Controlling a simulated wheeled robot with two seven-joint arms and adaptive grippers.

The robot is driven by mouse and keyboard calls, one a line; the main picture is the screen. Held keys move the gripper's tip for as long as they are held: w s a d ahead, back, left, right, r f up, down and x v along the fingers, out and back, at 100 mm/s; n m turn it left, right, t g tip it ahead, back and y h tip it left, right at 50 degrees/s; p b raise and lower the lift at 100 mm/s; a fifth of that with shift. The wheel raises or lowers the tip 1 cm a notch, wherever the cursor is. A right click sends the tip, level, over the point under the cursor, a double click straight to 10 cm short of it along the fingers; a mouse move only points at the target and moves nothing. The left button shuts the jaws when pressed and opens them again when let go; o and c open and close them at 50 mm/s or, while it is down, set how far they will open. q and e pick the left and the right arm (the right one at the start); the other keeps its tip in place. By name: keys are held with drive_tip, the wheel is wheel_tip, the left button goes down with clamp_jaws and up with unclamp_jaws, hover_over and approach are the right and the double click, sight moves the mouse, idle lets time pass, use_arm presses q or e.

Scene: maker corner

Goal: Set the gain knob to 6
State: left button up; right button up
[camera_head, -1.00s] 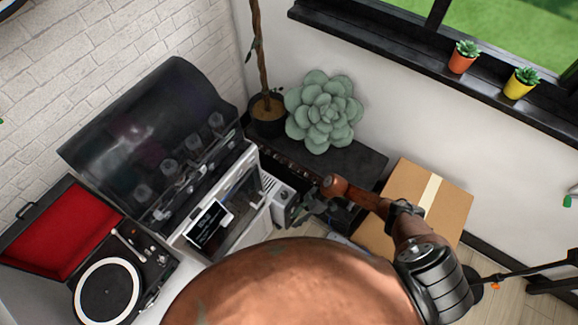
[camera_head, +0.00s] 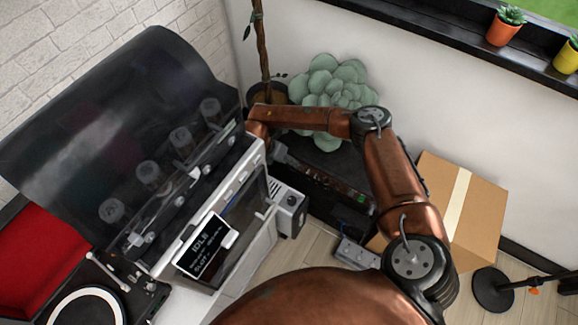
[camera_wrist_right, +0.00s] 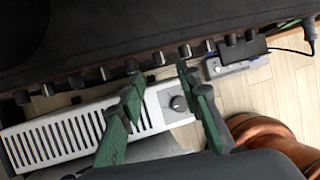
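A black amplifier (camera_head: 345,165) stands against the wall; its row of dark knobs (camera_wrist_right: 131,66) runs across the right wrist view. No knob labels or pointer settings are readable, so I cannot tell which is the gain knob. My right gripper (camera_wrist_right: 160,77) has its two green fingers spread apart, with the row's edge just beyond their tips. One knob (camera_wrist_right: 158,59) of the row shows between the fingertips, and I see nothing held. In the head view my right arm reaches over the amplifier, and its gripper is not clearly visible. My left gripper is in neither current view.
A pale vented box (camera_wrist_right: 65,138) with one round knob (camera_wrist_right: 178,103) lies below the fingers. A small grey pedal (camera_head: 355,254) is on the floor.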

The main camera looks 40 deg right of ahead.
use_arm(q)
drive_tip(key=shift+w+d+r+b, duration=0.15)
drive_tip(key=shift+w+r+b, duration=0.8)
drive_tip(key=shift+w+r, duration=0.95)
use_arm(e)
drive_tip(key=x, duration=0.6)
drive_tip(key=shift+f, duration=0.1)
drive_tip(key=shift+a, duration=0.1)
clamp_jaws()
